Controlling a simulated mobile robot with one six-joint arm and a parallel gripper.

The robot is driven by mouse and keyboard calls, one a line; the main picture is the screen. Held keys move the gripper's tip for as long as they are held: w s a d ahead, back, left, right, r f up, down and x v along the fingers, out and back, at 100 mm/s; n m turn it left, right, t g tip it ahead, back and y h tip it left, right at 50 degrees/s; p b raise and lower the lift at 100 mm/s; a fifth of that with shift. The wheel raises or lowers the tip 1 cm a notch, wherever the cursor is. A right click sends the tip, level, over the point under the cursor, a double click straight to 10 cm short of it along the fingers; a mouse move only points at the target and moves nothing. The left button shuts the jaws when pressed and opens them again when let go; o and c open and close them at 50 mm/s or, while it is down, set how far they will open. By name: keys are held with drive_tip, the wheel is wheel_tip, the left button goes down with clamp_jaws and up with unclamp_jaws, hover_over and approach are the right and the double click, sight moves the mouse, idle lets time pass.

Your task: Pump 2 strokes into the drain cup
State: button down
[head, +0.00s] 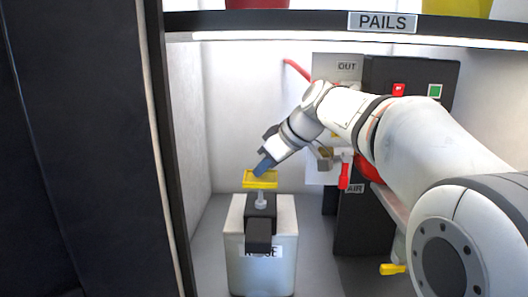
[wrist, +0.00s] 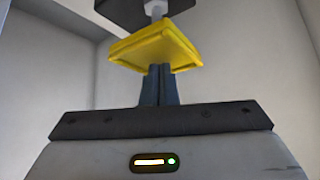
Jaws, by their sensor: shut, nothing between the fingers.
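A yellow pump plate (head: 260,180) sits on a pale stem above a white container (head: 284,258) with a partly covered label that seems to read RINSE. A black block with a spout (head: 258,235) is at the stem's foot and juts to the front. My gripper (head: 262,168) is shut and empty, tilted down, its tips at the plate's top. In the wrist view the yellow plate (wrist: 155,45) is just beyond the shut fingertips (wrist: 160,68); contact cannot be told. I cannot make out a drain cup.
A shelf edge labelled PAILS (head: 382,22) runs above. Walls close the bay; grey floor is free left of the container.

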sight(268, 179)
drive_tip(key=shift+f+b, duration=1.75)
drive_tip(key=shift+f, duration=0.5)
drive_tip(key=shift+r, duration=0.15)
drive_tip(key=shift+r+p, duration=2.35)
drive_tip(key=shift+r, duration=0.55)
drive_tip(key=shift+r, duration=0.15)
wheel_tip(268, 179, up, 4)
drive_tip(key=p, duration=0.3)
drive_tip(key=shift+s+f, duration=0.1)
drive_tip(key=shift+f, duration=0.1)
